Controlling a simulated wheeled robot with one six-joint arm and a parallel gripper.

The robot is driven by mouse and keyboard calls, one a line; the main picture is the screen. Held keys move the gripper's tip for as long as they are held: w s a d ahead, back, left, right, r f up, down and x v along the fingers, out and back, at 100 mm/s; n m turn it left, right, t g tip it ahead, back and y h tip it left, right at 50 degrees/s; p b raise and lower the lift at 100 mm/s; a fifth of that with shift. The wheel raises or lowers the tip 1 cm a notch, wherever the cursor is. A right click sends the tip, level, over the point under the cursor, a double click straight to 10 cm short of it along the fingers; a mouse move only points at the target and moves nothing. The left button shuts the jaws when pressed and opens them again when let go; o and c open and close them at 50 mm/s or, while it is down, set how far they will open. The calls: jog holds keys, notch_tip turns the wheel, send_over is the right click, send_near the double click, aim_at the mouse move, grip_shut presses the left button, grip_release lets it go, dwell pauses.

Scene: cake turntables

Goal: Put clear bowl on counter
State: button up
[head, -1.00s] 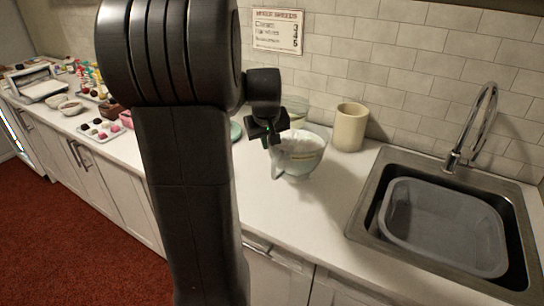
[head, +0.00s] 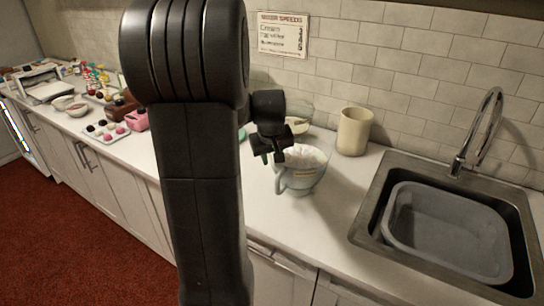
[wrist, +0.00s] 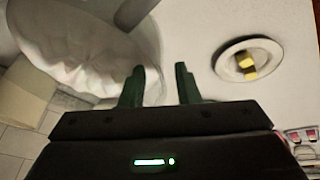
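A pale, glassy bowl (head: 305,179) with a side handle and white contents stands on the counter (head: 322,212), left of the sink. It also shows in the wrist view (wrist: 85,50), large and cut off at the upper left. Another clear glass bowl (head: 298,124) is partly hidden behind it; I cannot tell for certain which one the task names. My gripper (head: 270,157) is at the near bowl's left rim. In the wrist view my gripper (wrist: 160,84) has its fingers apart; the left one overlaps the bowl's edge, and nothing is visibly clamped.
The sink (head: 372,217) holds a grey tub (head: 445,225). A small plate (wrist: 247,62) with yellow pieces is right of the fingers. A sweets tray (head: 106,131) and a pink container (head: 137,120) are farther left.

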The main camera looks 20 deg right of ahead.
jog(key=shift+r, duration=0.1)
jog(key=v, duration=1.2)
jog(key=shift+s, duration=0.1)
jog(key=x, duration=1.2)
jog(key=shift+f, duration=0.25)
notch_tip(320, 180, up, 4)
jog(key=shift+f, duration=0.2)
jog(key=shift+r, duration=0.2)
